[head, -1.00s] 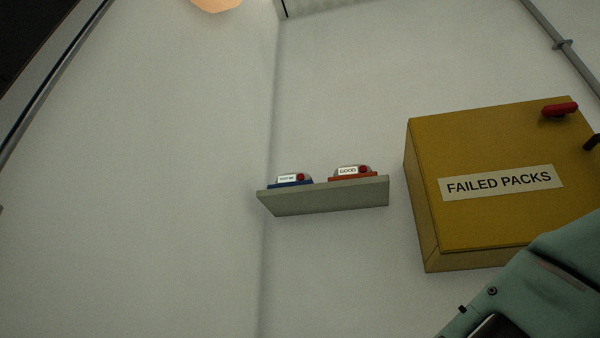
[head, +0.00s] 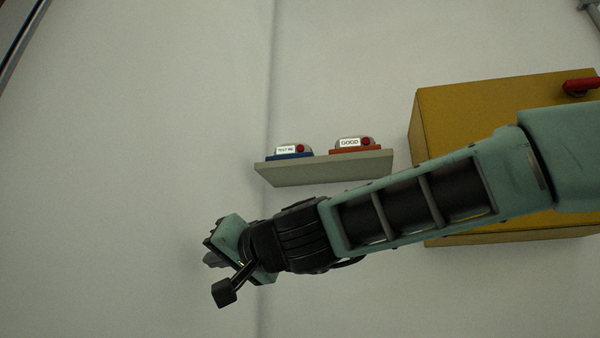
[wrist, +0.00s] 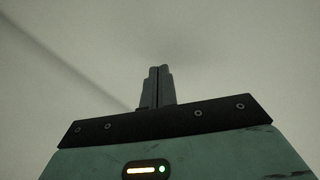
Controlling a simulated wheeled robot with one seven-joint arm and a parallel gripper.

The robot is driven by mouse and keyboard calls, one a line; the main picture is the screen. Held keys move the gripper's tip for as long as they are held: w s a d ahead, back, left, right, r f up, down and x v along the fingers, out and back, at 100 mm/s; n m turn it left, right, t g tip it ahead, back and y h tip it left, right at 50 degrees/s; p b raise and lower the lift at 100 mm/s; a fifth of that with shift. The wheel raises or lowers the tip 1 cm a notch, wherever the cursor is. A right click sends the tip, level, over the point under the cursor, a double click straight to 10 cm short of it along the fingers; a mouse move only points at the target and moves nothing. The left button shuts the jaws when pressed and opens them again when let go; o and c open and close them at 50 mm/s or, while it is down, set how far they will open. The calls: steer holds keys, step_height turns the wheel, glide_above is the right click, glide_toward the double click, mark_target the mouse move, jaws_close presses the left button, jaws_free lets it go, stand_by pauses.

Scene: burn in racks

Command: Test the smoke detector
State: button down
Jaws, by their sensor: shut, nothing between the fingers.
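Nothing in the current views is clearly recognisable as a smoke detector. The left unit (head: 287,151) has a blue base and a small label that seems to read "TEST ME". The right unit (head: 352,143) has an orange base and a label reading "GOOD". My gripper (head: 210,259) is below and left of the shelf in the picture, apart from both units. In the wrist view my gripper (wrist: 159,70) has its fingers together and empty, with only plain wall or ceiling behind.
A yellow cabinet (head: 470,105) with a red handle (head: 580,86) is on the wall at the right, partly hidden behind my arm. A wall corner runs down behind the shelf. The pale wall at the left (head: 130,150) is bare.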

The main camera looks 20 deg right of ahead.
mark_target(300, 148)
steer(key=s+d+r+m+t+h+p, duration=0.1)
steer(key=d+r+m, duration=0.4)
steer(key=r, duration=0.8)
steer(key=s+d+r+m+t+h+p, duration=0.1)
steer(key=d+r+m+t+h, duration=0.3)
steer(key=r, duration=1)
steer(key=shift+s+d+r+m+h+p, duration=0.25)
steer(key=shift+d+m+h+p, duration=0.2)
steer(key=shift+d+m+h, duration=0.6)
steer(key=shift+d+n+y, duration=0.2)
steer(key=shift+n+y, duration=0.05)
steer(key=w+d+p, duration=0.3)
steer(key=w+d, duration=0.1)
steer(key=w, duration=0.3)
steer(key=shift+w+d, duration=0.15)
steer(key=shift+d, duration=0.25)
steer(key=shift+d, duration=0.1)
